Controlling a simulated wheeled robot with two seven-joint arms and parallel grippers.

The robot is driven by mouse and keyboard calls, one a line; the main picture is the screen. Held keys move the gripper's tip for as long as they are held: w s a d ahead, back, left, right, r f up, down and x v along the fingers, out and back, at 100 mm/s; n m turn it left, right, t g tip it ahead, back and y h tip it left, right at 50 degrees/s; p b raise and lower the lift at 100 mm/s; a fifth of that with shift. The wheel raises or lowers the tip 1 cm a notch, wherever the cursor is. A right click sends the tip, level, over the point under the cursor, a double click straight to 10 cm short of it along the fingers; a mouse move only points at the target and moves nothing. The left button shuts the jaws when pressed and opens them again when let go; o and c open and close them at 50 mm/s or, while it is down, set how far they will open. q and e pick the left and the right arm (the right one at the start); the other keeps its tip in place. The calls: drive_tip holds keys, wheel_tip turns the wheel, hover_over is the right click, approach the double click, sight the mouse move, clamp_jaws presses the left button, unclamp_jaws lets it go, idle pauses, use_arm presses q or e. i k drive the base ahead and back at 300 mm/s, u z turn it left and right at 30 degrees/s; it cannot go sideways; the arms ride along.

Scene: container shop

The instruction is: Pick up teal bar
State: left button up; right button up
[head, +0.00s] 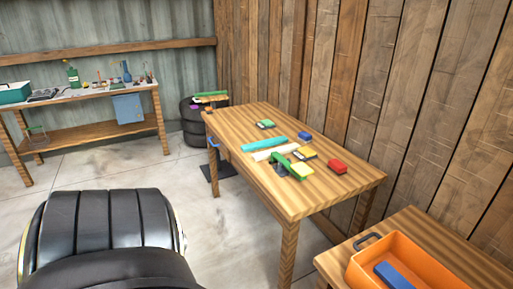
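The teal bar (264,144) lies flat on the wooden table (345,190) in the middle of the head view, near the table's left long edge. A cream bar (268,155) lies just in front of it, roughly parallel. The teal bar's top looks clear, with nothing on it. Neither of my grippers shows in this view.
An orange crate (425,262) stands lower right. A large black padded form (105,235) fills the lower left. Floor (215,230) between is clear.

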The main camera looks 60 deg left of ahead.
sight(247, 147)
drive_tip(key=u, duration=3)
drive_tip(key=i, duration=3.75)
drive_tip(key=z, duration=2)
